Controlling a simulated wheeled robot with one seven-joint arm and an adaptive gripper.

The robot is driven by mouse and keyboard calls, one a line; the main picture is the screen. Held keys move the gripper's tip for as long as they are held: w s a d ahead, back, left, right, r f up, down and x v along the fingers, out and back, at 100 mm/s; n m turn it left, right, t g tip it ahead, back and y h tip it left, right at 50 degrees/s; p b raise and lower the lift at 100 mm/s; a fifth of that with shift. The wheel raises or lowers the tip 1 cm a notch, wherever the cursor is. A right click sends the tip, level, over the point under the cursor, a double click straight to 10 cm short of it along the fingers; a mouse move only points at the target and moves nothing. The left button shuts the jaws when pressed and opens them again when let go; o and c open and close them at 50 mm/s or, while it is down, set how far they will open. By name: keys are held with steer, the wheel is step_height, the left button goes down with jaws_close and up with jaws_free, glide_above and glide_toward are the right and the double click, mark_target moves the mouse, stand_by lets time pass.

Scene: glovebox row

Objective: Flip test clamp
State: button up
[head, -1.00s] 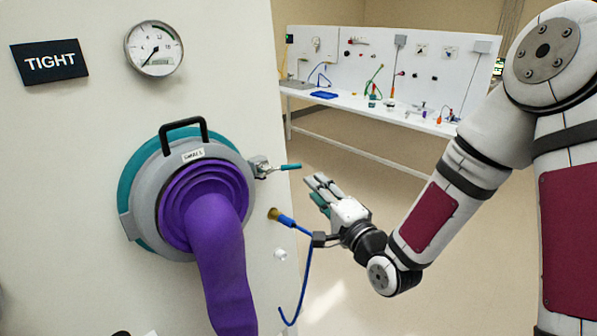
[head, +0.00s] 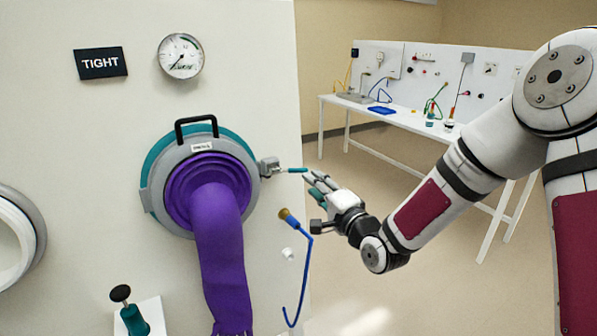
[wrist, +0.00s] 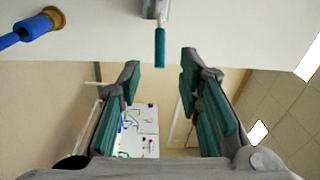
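The test clamp (head: 270,167) is a small grey metal latch on the right rim of the round port, with a teal-tipped lever (head: 292,170) sticking out to the right. A purple glove (head: 216,230) hangs from the port's grey and teal ring (head: 157,200). My gripper (head: 314,179) is just right of the lever tip, close to it in the head view. In the wrist view my gripper (wrist: 160,75) is open, with teal pads apart. The lever (wrist: 160,47) points between the fingertips from above, with no contact visible.
A blue hose (head: 303,270) with a brass fitting (head: 288,217) hangs below the clamp. A black sign reading TIGHT (head: 101,63) and a round gauge (head: 181,56) are above the port. A teal device with a black knob (head: 128,312) is lower left. A white bench (head: 420,123) stands behind.

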mark_target(299, 170)
steer(key=x, duration=0.9)
jaws_close()
